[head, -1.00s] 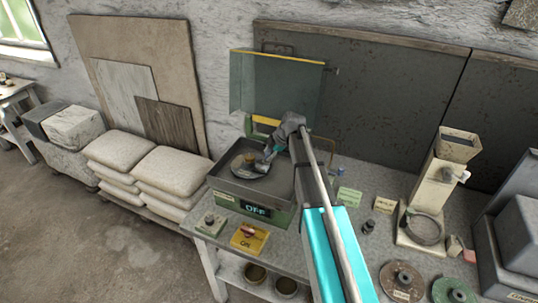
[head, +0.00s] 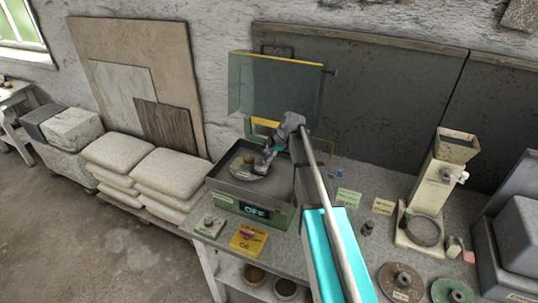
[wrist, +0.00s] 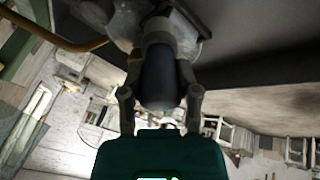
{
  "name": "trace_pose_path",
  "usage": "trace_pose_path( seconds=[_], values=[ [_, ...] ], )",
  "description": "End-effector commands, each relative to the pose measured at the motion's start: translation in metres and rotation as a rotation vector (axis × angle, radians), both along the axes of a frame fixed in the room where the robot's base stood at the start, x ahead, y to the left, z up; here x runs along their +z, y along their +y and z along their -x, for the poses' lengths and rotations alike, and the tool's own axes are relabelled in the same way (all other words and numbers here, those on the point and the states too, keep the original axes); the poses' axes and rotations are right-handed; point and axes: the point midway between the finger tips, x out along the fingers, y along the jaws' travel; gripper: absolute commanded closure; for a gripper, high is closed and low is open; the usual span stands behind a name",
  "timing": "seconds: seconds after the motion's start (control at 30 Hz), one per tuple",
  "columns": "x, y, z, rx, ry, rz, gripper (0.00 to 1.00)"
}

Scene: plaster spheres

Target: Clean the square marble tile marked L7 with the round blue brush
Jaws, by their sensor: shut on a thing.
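My gripper (head: 268,157) reaches down into the grey tray of a green machine (head: 235,187). In the wrist view its fingers (wrist: 160,100) are shut on a dark rounded handle (wrist: 158,75). A grey collar and part of a grey round piece lie beyond the handle. In the head view a grey disc with a brown knob (head: 249,157) lies in the tray, right by my fingertips. The machine's display (head: 255,211) reads OFF. I cannot make out a tile marked L7 or a clearly blue round brush.
A clear guard with a yellow edge (head: 275,85) stands raised behind the tray. A yellow box with a red button (head: 249,239) sits at the bench's front edge. A tall cream device (head: 433,190) and round discs (head: 401,281) stand to the right. Pale sacks (head: 168,172) are at left.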

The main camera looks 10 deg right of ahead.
Motion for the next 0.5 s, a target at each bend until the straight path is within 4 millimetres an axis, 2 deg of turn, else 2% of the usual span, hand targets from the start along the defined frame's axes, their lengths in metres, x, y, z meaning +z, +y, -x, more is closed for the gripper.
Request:
trace_pose_path(
  seconds=[0.5],
  values=[
    [0.0008, 0.0057, 0.0084, 0.0, 0.0, 0.0, 1.0]
  ],
)
